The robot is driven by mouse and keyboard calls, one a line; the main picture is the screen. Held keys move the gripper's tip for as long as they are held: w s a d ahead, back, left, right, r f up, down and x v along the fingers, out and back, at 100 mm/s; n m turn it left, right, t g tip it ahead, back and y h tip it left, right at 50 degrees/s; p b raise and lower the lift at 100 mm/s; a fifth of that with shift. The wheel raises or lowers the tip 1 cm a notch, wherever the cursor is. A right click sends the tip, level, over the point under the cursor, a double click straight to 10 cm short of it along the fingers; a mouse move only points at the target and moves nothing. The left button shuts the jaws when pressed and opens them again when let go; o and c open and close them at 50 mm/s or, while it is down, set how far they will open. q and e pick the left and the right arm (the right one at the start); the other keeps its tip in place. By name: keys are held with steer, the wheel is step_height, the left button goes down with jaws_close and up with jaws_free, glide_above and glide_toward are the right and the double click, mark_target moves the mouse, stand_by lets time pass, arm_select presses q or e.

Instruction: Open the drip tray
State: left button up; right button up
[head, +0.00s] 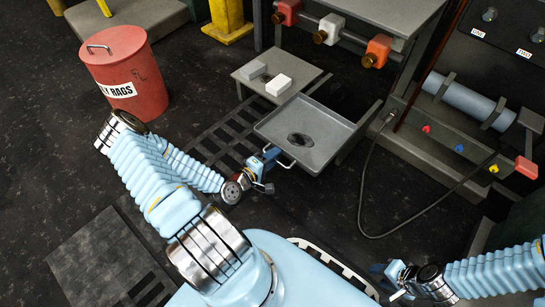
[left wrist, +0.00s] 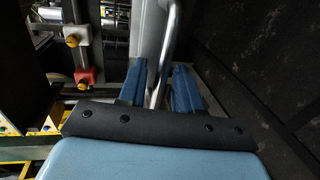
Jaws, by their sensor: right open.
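The drip tray (head: 335,133) is a square grey tray with a dark patch on its floor. It sticks out from under the machine in the head view. Its handle (head: 287,162) is a thin metal loop on the near left side. My left gripper (head: 273,160) is at this handle. In the left wrist view the handle's bar (left wrist: 158,88) runs between my two blue fingers (left wrist: 161,90), which are shut on it. My right gripper (head: 393,279) is open and empty at the lower right, low above the floor, away from the tray.
A red bin (head: 125,75) stands at the upper left. A low grey platform with two pale blocks (head: 278,85) is behind the tray. A black cable (head: 362,190) loops over the floor right of the tray. A floor grating (head: 215,140) lies left of it.

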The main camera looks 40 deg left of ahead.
arm_select(q)
steer(key=p+v, duration=0.1)
steer(key=v, duration=1.2)
steer(key=shift+s+p, duration=0.35)
steer(key=shift+p, duration=0.05)
steer(key=shift+a+r, duration=0.1)
steer(key=w+d+f+m+g+h, duration=0.2)
steer(key=w+d+f+m+g, duration=0.15)
steer(key=d, duration=0.35)
steer(key=w+d+f+m+g+h, duration=0.2)
steer(key=d+f+m+g, duration=0.1)
steer(key=d+m+g, duration=0.25)
steer(key=s+d+m+g+y, duration=0.1)
steer(key=s+d+m+g, duration=0.2)
steer(key=d+m+g, duration=0.55)
steer(key=d+r+n+t+p, duration=0.2)
steer(key=d+r+p, duration=0.1)
steer(key=r+p, duration=0.9)
steer(key=shift+s+r+t+p, duration=0.3)
steer(key=shift+r+t+p, duration=0.05)
steer(key=shift+r, duration=0.3)
